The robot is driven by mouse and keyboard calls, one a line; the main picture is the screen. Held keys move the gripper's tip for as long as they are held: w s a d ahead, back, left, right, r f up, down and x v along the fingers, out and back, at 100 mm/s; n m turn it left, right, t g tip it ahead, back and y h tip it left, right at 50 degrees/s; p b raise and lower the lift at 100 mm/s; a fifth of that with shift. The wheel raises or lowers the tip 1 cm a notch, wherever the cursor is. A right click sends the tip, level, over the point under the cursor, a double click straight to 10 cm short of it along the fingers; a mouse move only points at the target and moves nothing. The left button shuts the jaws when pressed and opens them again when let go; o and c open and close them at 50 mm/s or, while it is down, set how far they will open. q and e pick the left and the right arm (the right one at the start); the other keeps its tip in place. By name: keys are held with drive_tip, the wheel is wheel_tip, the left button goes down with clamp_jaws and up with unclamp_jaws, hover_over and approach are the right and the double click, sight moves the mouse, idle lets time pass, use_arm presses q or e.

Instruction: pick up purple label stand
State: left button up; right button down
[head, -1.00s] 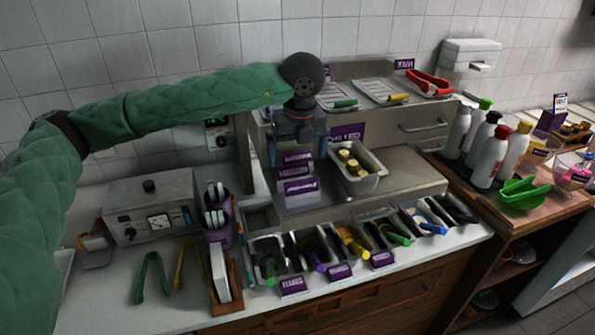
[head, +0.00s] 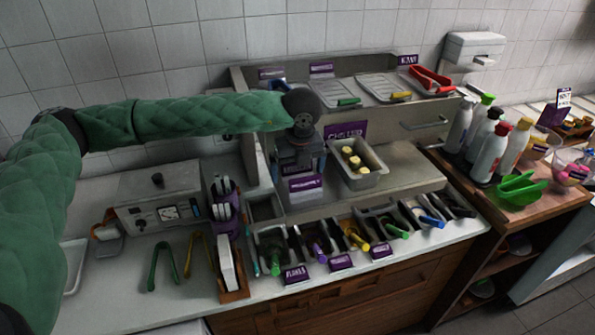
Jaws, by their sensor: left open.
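Purple label stands with white lettering show in several places. One label stand (head: 304,184) is on the steel counter, just below my left gripper (head: 301,170). My left gripper points down with its fingers open, one on either side above that label. The gripper covers the area behind the label, so other labels there are hidden. A larger purple label (head: 346,131) stands behind the tray to the right. Three purple labels, including one at the left (head: 295,274), sit along the counter's front edge. My right gripper is out of view.
A steel tray (head: 372,181) with pale yellow pieces stands close to the right of the gripper. A row of topping bins with coloured tongs is in front. Squeeze bottles (head: 488,155) stand at the right. A control box (head: 160,205) is at the left.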

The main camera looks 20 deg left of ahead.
use_arm(q)
drive_tip(key=shift+f, duration=0.2)
drive_tip(key=c, duration=1.1)
drive_tip(key=shift+o, duration=0.2)
drive_tip(key=shift+r, duration=0.1)
